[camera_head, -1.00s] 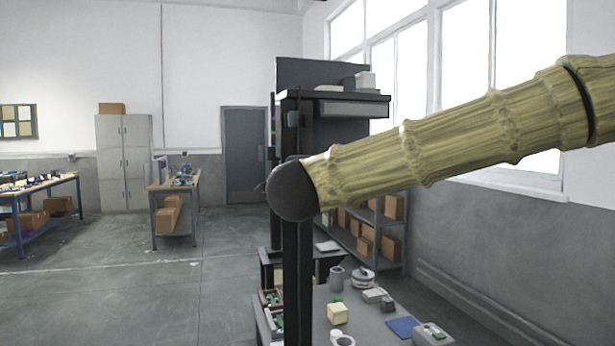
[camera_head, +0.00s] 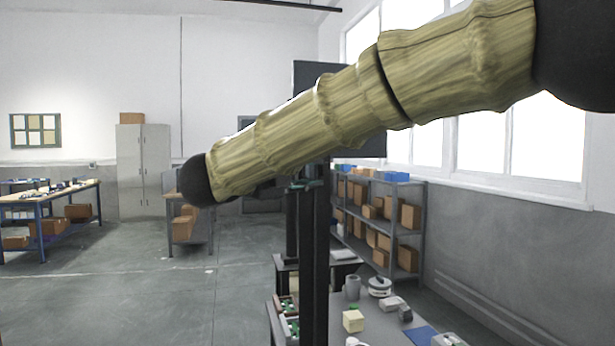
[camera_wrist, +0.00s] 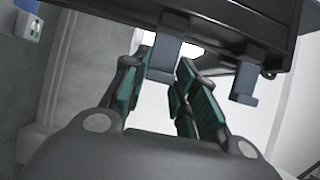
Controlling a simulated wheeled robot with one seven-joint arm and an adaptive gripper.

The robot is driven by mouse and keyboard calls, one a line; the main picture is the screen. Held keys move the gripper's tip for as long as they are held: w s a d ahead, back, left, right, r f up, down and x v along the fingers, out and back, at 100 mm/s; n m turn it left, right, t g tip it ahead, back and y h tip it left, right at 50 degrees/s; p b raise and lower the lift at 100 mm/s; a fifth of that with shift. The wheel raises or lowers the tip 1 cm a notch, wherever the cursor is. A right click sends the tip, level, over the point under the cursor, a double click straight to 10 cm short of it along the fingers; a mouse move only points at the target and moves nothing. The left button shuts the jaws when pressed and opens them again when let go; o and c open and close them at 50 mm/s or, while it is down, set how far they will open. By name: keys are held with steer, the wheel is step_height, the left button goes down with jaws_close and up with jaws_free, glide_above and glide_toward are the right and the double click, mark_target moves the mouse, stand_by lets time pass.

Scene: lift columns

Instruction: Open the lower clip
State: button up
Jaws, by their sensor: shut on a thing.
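In the wrist view, two grey clips hang from the edge of a dark structure. One clip (camera_wrist: 163,62) is between the teal fingers of my gripper (camera_wrist: 166,68), which is shut on it. The other clip (camera_wrist: 243,85) hangs apart to the right, free of the fingers. I cannot tell from this view which of them is the lower one. In the head view, the dark lift column (camera_head: 314,265) stands at centre, its upper part largely hidden by my arm. A small teal part of my gripper (camera_head: 307,185) shows at the column below my arm.
A table (camera_head: 378,325) beside the column holds a yellow block (camera_head: 353,320), a grey cup (camera_head: 353,286) and other small items. A shelf rack (camera_head: 415,225) with cardboard boxes stands behind it. Workbenches and a cabinet (camera_head: 143,170) are at left. The left floor is open.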

steer(key=shift+a+f+m+g+h, duration=0.2)
steer(key=shift+m+g+h, duration=0.1)
steer(key=shift+g+h, duration=0.15)
steer(key=o, duration=1)
steer(key=shift+d+r, duration=0.1)
steer(key=v, duration=1.2)
steer(key=shift+s, duration=0.1)
